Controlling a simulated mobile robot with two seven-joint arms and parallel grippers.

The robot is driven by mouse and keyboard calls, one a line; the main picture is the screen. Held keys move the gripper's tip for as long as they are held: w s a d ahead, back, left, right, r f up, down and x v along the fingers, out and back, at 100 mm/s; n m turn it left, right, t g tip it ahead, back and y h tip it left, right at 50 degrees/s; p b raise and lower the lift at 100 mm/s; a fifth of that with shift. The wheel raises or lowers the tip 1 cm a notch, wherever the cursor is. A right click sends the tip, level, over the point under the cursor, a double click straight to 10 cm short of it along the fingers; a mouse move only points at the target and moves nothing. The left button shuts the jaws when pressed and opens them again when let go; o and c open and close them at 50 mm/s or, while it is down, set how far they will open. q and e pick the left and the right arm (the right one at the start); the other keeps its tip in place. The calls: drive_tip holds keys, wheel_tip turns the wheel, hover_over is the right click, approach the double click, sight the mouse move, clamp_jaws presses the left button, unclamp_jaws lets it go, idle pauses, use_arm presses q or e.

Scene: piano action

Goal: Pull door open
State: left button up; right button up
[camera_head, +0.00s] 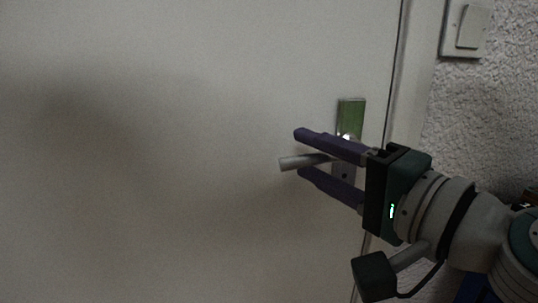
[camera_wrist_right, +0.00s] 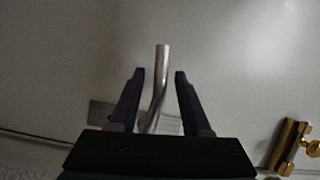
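The pale door (camera_head: 180,130) fills most of the head view and looks shut against its frame. A grey metal lever handle (camera_head: 290,163) sticks out to the left from a shiny plate (camera_head: 350,118) near the door's right edge. My right gripper (camera_head: 298,152) is open, with one finger above the handle and one below it. In the right wrist view, the handle (camera_wrist_right: 161,65) runs between the two spread fingers (camera_wrist_right: 159,73), with gaps on both sides. My left gripper is not in view.
A light switch (camera_head: 472,27) is on the rough white wall (camera_head: 500,100) right of the door frame (camera_head: 413,70). A brass-coloured fitting (camera_wrist_right: 288,145) shows at the lower right of the right wrist view. The door surface left of the handle is clear.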

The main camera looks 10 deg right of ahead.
clamp_jaws()
idle(1.2)
